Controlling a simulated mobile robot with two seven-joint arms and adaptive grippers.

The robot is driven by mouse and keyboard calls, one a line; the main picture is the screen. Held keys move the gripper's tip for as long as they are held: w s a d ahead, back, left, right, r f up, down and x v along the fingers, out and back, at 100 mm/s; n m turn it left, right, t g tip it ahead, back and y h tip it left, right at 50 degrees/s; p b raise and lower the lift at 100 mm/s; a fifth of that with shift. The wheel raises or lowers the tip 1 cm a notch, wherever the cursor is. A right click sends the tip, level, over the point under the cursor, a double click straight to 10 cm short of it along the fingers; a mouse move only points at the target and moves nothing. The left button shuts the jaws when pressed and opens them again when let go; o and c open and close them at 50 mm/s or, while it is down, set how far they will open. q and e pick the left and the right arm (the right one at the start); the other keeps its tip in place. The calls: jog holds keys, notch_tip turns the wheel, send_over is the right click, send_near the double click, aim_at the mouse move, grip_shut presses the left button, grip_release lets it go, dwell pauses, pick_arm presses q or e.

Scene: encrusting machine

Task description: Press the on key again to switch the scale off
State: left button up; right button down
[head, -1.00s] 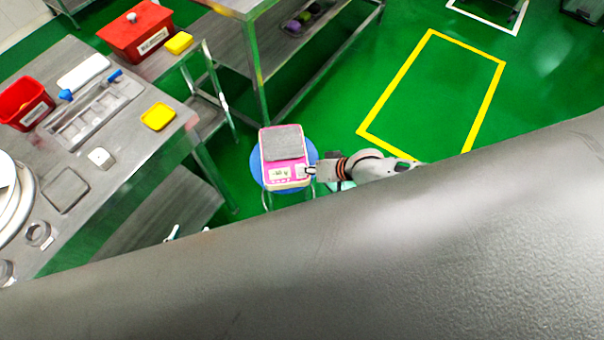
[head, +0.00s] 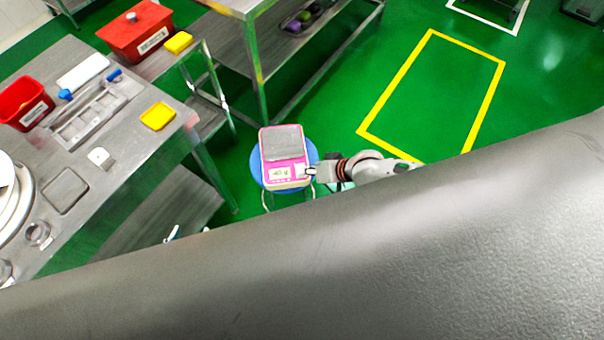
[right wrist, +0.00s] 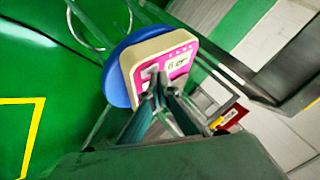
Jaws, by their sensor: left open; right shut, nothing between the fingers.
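The pink scale (head: 267,173) with a grey weighing plate (head: 284,143) sits on a round blue stool (head: 255,165). Its small display (head: 280,174) shows dark characters too small to read surely. In the right wrist view the scale's pink panel (right wrist: 181,54) and display (right wrist: 177,64) show close up. My right gripper (head: 309,171) is shut and empty, its tips at the panel's right side by the keys; in the right wrist view its tips (right wrist: 158,84) overlap the panel edge. I cannot tell whether they touch a key. My left gripper (head: 189,232) is open and empty, low at left, mostly hidden by my arm.
A steel table (head: 125,150) at left holds a red bin (head: 22,103), a yellow tray (head: 158,116) and other items. A red box (head: 135,35) stands behind it. A steel rack (head: 225,50) is behind the scale. Green floor right of the stool is clear.

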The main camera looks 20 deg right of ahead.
jog(key=shift+f, duration=0.25)
dwell(0.4)
jog(key=shift+r+p, duration=0.6)
jog(key=shift+p, duration=0.1)
jog(key=shift+r, duration=0.1)
notch_tip(320, 180, up, 3)
jog(key=p, duration=0.3)
jog(key=shift+r+p, duration=0.15)
jog(key=shift+p, duration=0.25)
jog(key=shift+r+p, duration=0.4)
jog(key=shift+r, duration=0.85)
jog(key=shift+s+a, duration=0.1)
